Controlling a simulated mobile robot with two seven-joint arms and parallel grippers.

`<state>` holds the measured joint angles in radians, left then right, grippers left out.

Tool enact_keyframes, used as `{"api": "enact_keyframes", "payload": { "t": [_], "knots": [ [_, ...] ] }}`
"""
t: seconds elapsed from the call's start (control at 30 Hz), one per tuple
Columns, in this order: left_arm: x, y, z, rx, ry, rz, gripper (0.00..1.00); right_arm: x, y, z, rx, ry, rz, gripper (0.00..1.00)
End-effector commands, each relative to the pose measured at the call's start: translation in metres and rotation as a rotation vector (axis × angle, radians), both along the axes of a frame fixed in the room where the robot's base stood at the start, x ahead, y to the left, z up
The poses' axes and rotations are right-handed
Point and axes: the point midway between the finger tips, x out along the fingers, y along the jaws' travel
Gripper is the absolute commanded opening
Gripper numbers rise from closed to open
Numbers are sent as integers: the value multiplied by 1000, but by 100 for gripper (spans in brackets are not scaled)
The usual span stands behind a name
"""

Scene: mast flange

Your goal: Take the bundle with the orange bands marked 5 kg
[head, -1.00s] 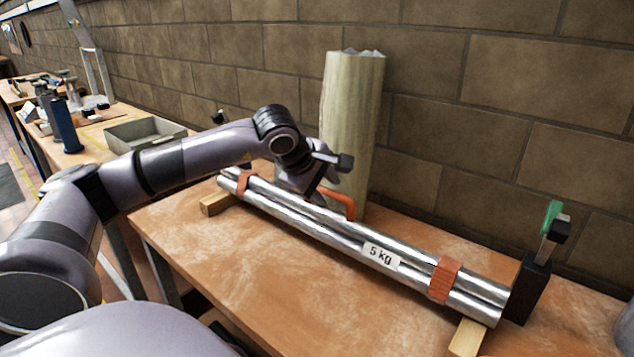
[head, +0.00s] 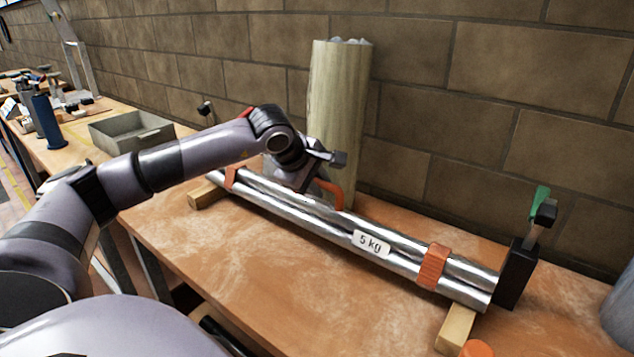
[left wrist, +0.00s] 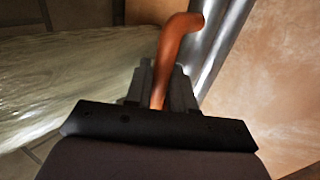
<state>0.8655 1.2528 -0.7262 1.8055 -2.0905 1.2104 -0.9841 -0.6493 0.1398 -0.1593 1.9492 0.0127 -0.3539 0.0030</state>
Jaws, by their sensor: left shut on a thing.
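The bundle (head: 320,225) of shiny metal tubes lies along the bench, with an orange band (head: 433,267) near its right end and another (head: 232,177) near its left end. A white label (head: 370,244) on it reads 5 kg. An orange handle (head: 334,193) stands at its middle, on the wall side. My left gripper (head: 310,190) is at this handle. In the left wrist view the handle (left wrist: 178,45) runs down between the jaws (left wrist: 160,88), which are shut on it, and the bundle (left wrist: 222,40) shows beyond. My right gripper is not in view.
The bundle lies over wooden blocks (head: 455,328) (head: 205,195) on the bench (head: 230,250). A tall pale wrapped column (head: 338,110) stands close behind my gripper. A black stand (head: 515,272) is by the bundle's right end. A grey tray (head: 130,132) sits at left.

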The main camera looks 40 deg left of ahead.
Motion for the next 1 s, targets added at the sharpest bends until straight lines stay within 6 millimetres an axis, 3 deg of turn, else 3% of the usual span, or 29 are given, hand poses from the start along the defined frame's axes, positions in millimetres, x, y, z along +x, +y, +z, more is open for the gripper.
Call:
{"api": "enact_keyframes", "payload": {
  "t": [1.0],
  "knots": [
    [1, 0, 56, -1, -5, 0, 0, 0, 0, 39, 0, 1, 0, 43]
  ]
}}
